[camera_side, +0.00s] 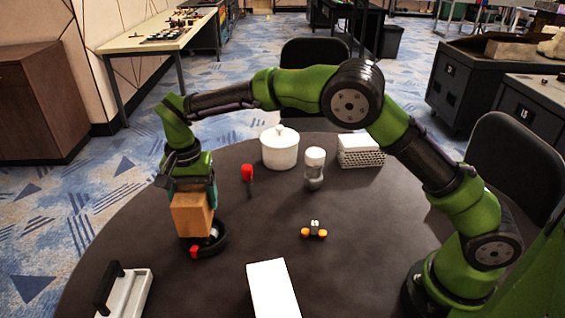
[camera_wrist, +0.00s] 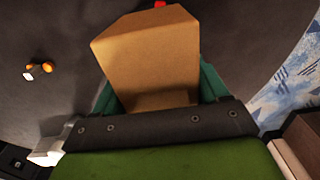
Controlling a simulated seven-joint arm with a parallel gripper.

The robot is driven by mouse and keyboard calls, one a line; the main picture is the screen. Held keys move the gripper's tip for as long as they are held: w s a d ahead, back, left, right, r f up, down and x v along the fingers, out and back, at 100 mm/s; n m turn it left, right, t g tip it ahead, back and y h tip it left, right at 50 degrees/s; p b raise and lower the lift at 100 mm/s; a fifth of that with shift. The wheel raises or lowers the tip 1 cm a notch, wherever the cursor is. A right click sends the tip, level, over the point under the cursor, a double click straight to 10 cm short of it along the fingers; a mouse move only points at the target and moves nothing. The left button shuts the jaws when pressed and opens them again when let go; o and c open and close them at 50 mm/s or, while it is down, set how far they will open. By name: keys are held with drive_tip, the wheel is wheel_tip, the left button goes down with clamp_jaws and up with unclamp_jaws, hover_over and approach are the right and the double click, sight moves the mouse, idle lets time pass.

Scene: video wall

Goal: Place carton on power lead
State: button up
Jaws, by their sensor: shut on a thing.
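The carton (camera_side: 192,214) is a plain brown box. My gripper (camera_side: 194,190) is shut on it, with teal fingers on either side, and holds it at the left of the round table. The carton fills the middle of the wrist view (camera_wrist: 150,55). The power lead (camera_side: 222,240) looks like a black coil with a red end, lying on the table right below the carton. The carton hides part of the coil, and I cannot tell whether they touch. In the wrist view the coil is hidden; only a bit of red shows beyond the carton.
A red-topped item (camera_side: 247,173), a white lidded pot (camera_side: 279,148), a shaker-like jar (camera_side: 314,168) and a white perforated box (camera_side: 361,151) stand behind. A small orange-and-white item (camera_side: 314,230) lies mid-table. A white block (camera_side: 272,289) and a black-handled tray (camera_side: 128,292) are in front.

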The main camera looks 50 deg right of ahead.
drive_tip(key=shift+f, duration=1.95)
drive_tip(key=shift+f, duration=0.1)
drive_tip(key=o, duration=1.3)
